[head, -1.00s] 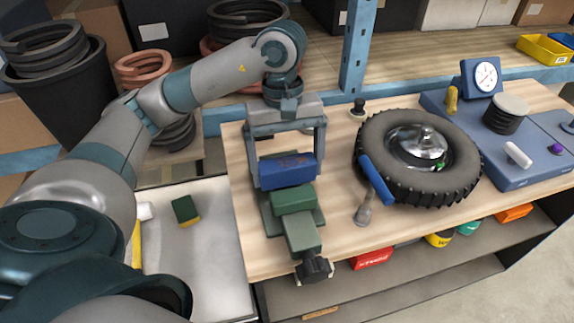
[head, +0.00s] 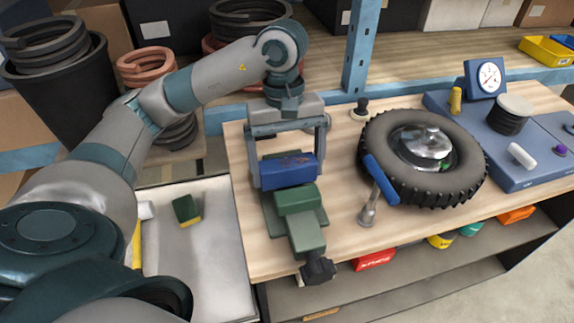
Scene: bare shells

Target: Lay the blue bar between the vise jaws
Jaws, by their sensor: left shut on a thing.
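The blue bar (head: 288,171) is a short block with brownish marks on its top, lying level across the vise. The bar sits just behind the front green jaw. The bar and gripper hide the rear jaw, and I cannot tell whether the bar rests on the vise. My right gripper is not in view.
A blue gauge stand (head: 485,78) is farther right. A grey tray (head: 190,260) with a green-yellow sponge (head: 187,209) lies left.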

